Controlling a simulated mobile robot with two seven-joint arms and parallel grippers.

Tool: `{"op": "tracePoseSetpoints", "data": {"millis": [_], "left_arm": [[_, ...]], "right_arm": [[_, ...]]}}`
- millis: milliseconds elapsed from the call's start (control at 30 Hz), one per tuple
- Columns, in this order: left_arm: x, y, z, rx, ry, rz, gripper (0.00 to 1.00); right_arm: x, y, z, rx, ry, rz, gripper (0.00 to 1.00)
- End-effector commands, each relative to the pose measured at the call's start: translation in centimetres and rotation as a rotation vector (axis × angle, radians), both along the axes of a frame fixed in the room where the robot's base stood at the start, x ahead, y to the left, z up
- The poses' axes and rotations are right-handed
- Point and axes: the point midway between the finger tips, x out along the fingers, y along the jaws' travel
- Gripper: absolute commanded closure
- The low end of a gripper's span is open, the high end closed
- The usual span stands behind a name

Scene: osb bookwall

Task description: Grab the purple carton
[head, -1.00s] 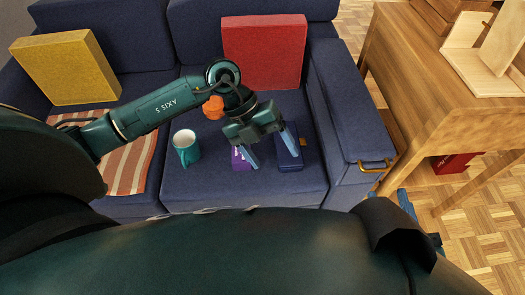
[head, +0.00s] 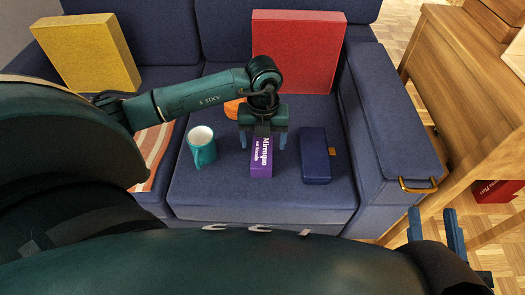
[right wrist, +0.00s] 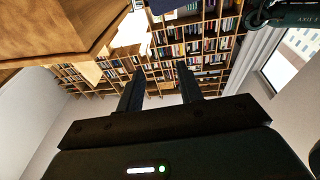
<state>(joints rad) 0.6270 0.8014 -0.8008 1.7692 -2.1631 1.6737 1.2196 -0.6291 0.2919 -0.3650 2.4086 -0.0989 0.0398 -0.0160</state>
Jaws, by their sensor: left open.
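The purple carton (head: 262,160) with white lettering lies on the blue sofa seat, in the middle of the head view. My left gripper (head: 263,141) is over its far part, with one blue finger on each side of it. The fingers are apart, and I cannot tell whether they touch the carton. The gripper body hides the carton's far end. My right gripper (head: 436,226) is at the lower right, away from the carton. Its fingers are apart and empty, also in the right wrist view (right wrist: 160,80).
A teal mug (head: 202,147) stands left of the carton, and a dark blue case (head: 314,156) lies close on its right. An orange object (head: 233,108) is partly hidden behind my left gripper. Red (head: 296,52) and yellow (head: 88,54) cushions lean on the backrest. The sofa's armrest (head: 392,110) is at right.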

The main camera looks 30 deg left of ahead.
Motion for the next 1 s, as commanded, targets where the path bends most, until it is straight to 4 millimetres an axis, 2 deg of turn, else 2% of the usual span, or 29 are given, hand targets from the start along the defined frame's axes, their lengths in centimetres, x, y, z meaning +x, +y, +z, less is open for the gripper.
{"op": "tracePoseSetpoints", "data": {"millis": [200,300,567,1000], "left_arm": [[-0.4,0.0,-3.4,-0.002,0.003,0.0,0.25],[-0.4,0.0,-4.6,-0.001,0.002,0.001,0.25],[-0.3,0.1,-4.9,-0.001,0.0,0.0,0.25],[-0.3,0.0,-4.9,-0.001,0.0,0.0,0.59]], "right_arm": [[0.1,0.2,-1.2,0.036,0.011,0.012,0.64],[0.0,0.3,-1.0,0.059,0.011,0.022,0.64],[0.1,0.4,0.3,0.066,-0.01,0.033,0.64],[0.0,0.5,-0.1,0.062,-0.006,0.036,0.64]]}}
